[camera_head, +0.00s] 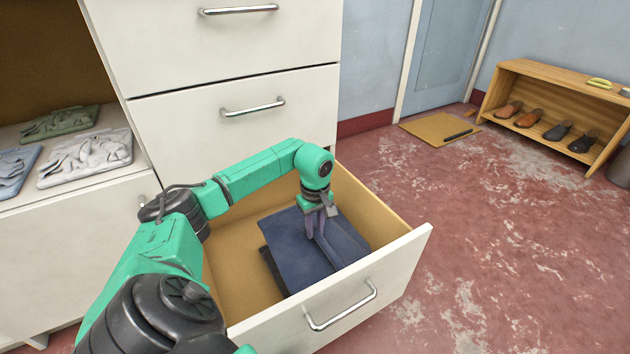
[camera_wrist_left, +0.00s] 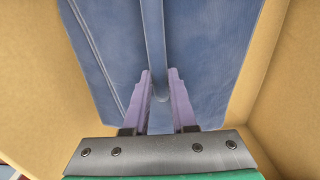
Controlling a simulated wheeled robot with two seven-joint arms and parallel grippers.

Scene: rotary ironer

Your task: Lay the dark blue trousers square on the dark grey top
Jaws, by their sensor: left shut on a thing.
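The dark blue trousers (camera_head: 298,262) lie folded flat in the open drawer, and they fill most of the left wrist view (camera_wrist_left: 208,55). My left gripper (camera_head: 316,230) reaches down into the drawer with its fingers at the trousers. In the left wrist view its two pale purple fingers (camera_wrist_left: 162,88) are closed on a raised fold of the blue cloth. A darker edge shows under the trousers at their left side; I cannot tell what it belongs to. No dark grey top can be made out clearly. My right gripper is out of view.
The open drawer (camera_head: 375,300) has a white front and tan walls close around the cloth. The white cabinet (camera_head: 235,60) rises behind it. Folded clothes (camera_head: 85,157) lie on a shelf at left.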

